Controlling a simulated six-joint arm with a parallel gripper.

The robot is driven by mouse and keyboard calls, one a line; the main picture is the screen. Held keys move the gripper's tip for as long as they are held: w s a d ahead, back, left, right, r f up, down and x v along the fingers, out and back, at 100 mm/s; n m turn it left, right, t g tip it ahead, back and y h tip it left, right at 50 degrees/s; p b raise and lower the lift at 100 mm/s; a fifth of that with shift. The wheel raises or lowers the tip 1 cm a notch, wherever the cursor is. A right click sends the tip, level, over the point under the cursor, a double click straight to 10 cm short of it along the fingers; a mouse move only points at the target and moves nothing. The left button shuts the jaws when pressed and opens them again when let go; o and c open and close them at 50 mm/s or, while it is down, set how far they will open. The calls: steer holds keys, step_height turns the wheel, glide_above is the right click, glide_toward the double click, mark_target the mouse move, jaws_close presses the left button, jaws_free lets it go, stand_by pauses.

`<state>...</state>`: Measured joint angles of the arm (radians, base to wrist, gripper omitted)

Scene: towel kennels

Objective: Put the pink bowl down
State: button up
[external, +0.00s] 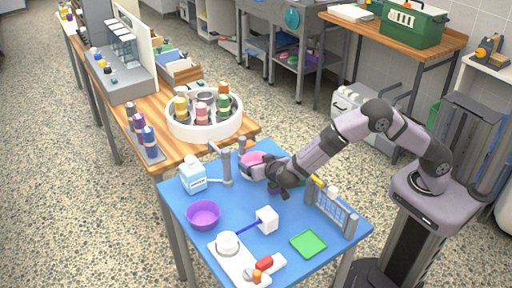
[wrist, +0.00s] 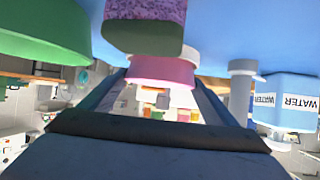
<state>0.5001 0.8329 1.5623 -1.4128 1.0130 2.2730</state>
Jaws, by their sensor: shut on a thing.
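The pink bowl (external: 251,159) is near the far edge of the blue table (external: 185,204). My gripper (external: 264,170) is shut on the bowl, reaching it from the right. I cannot tell whether the bowl touches the table.
A water bottle (external: 193,176) and a grey post (external: 226,165) stand left of the bowl. A purple bowl (external: 203,215), white block (external: 267,219), green square (external: 308,244) and small rack (external: 331,209) are nearer. A round white tray (external: 205,128) of bottles stands behind.

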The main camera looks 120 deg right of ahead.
steer(key=shift+f, duration=0.15)
steer(key=o, duration=1.1)
steer(key=shift+r, duration=0.25)
steer(key=b+v, duration=0.2)
steer(key=v, duration=1)
